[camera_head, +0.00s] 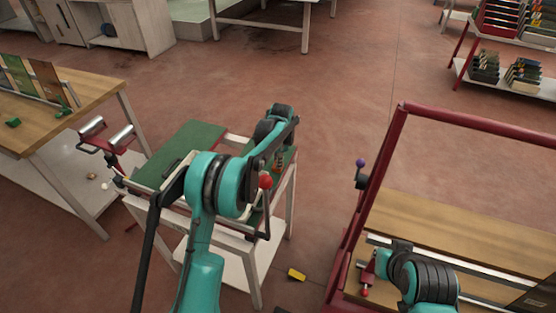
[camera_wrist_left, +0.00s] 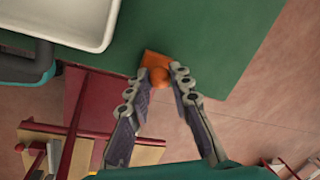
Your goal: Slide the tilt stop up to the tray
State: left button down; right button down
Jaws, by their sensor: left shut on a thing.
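The tilt stop (camera_wrist_left: 152,58) is a small orange block with a round orange knob, on a green surface (camera_wrist_left: 215,45) in the left wrist view. My left gripper (camera_wrist_left: 161,80) is shut on its knob, one finger on each side. A white tray (camera_wrist_left: 65,18) with a rounded corner lies at the upper left of that view, with a strip of green between it and the stop.
A red-framed bench (camera_head: 440,210) with a wooden top stands at the right. A wooden table (camera_head: 85,95) with upright panels is at the left, near a roller stand (camera_head: 105,135). A yellow object (camera_head: 297,274) lies on the floor. Open floor lies beyond the stand.

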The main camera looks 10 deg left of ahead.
aim_at(274, 177)
pick_arm(q)
jog(key=s, duration=0.4)
jog(key=shift+a, duration=0.4)
jog(key=c, duration=1.3)
grip_release()
jog(key=shift+c, duration=0.2)
notch_tip(274, 177, up, 12)
jog(key=s, duration=0.2)
jog(key=shift+d, duration=0.45)
jog(key=shift+s+f, duration=0.15)
jog(key=shift+f, duration=0.05)
